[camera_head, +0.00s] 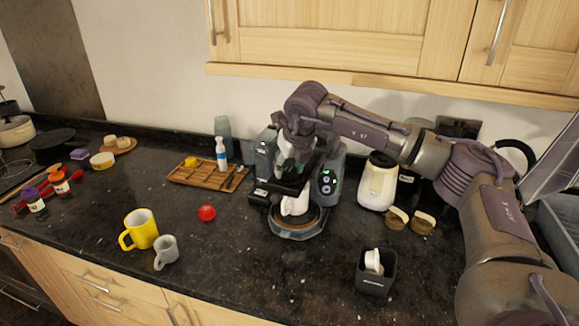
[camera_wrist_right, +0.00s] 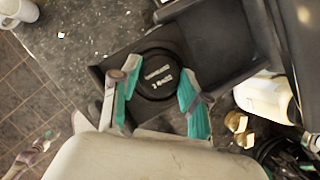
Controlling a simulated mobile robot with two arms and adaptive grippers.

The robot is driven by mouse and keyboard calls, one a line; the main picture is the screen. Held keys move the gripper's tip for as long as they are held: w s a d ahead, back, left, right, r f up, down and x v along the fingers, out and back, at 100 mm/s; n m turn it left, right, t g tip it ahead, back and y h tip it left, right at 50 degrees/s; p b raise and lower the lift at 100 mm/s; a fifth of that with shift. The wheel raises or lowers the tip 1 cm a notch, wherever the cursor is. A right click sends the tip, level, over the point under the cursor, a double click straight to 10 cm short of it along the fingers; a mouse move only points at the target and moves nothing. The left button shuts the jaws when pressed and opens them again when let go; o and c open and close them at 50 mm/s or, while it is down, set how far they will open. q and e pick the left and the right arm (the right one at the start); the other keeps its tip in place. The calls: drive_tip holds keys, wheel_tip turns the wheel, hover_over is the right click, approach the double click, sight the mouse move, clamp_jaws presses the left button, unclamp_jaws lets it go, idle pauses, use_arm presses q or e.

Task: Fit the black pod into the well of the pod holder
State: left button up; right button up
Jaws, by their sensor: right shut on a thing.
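The black pod (camera_wrist_right: 158,74) is a dark disc with white lettering in the right wrist view. My right gripper (camera_wrist_right: 155,92) is shut on its sides with teal fingers. The pod is over the dark pod holder (camera_wrist_right: 112,66) at the coffee machine; I cannot tell whether it is seated in the well. In the head view, my right gripper (camera_head: 292,168) is at the machine's front, above a white mug, and hides the pod. A small purple and teal shape over the floor in the wrist view may be my left gripper (camera_wrist_right: 38,150); its fingers are unclear.
The coffee machine (camera_head: 331,172) encloses the work spot. A dark box (camera_head: 376,284) stands front right, a cream canister (camera_head: 377,183) right, a wooden tray (camera_head: 205,178) left. A red ball (camera_head: 207,213) and yellow mug (camera_head: 142,229) are front left. Counter between mugs and box is clear.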

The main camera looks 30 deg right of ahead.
drive_tip(key=o, duration=0.9)
drive_tip(key=shift+f, duration=0.15)
drive_tip(key=shift+c, duration=0.2)
drive_tip(key=shift+r+p, duration=0.3)
drive_tip(key=shift+r, duration=0.05)
drive_tip(key=b+v, duration=0.3)
drive_tip(key=v, duration=0.8)
drive_tip(key=shift+s+r, duration=0.2)
drive_tip(key=shift+r, duration=0.15)
